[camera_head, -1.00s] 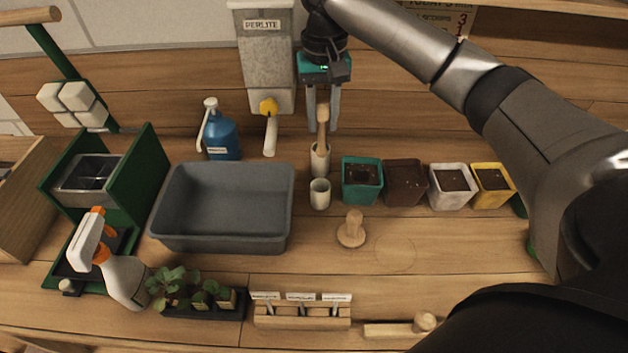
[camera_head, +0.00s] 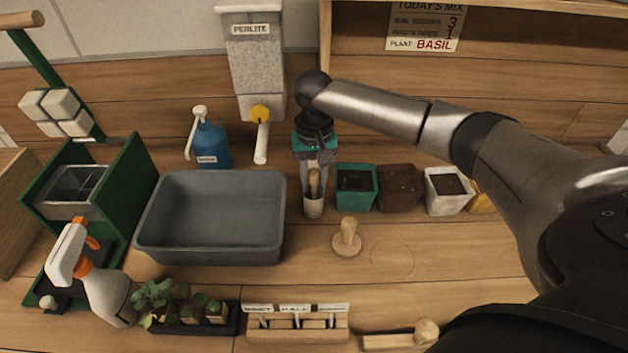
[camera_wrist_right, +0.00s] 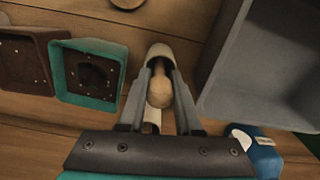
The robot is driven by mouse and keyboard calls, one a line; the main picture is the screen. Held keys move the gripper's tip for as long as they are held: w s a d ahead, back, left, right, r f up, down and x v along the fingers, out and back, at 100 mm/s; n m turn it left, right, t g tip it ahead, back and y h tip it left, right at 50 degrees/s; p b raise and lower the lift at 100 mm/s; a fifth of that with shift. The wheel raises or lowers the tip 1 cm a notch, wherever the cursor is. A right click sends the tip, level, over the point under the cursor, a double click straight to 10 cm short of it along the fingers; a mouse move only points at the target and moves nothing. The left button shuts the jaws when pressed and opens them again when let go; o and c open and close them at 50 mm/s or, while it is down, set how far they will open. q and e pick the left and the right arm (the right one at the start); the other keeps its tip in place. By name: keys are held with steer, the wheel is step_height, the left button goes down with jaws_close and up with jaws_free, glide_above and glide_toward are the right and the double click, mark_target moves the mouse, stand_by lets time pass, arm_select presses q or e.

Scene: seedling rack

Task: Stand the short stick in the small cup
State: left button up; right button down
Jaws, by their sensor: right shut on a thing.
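The short stick (camera_head: 314,184) is wooden with a rounded top and stands roughly upright between the fingers of my right gripper (camera_head: 314,182), which is shut on it. The small pale cup (camera_head: 313,208) stands on the table directly below. In the right wrist view the rounded stick end (camera_wrist_right: 160,93) shows between the fingers, and the stick runs to the mouth of the cup (camera_wrist_right: 172,52). Its lower end appears to be within the cup's rim; how deep it sits is hidden. My left gripper is not in view.
A grey tub (camera_head: 210,252) is close on the left. Teal (camera_head: 357,200), brown (camera_head: 400,200) and white (camera_head: 446,203) pots stand on the right. A wooden knobbed tool (camera_head: 346,240) stands in front. A perlite dispenser (camera_head: 254,70) and blue bottle (camera_head: 210,145) are behind.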

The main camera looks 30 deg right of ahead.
steer(key=c, duration=0.6)
jaws_free()
steer(key=shift+f, duration=0.1)
steer(key=shift+r, duration=0.35)
step_height(320, 180, up, 12)
steer(key=shift+f+p, duration=0.15)
steer(key=shift+p, duration=0.9)
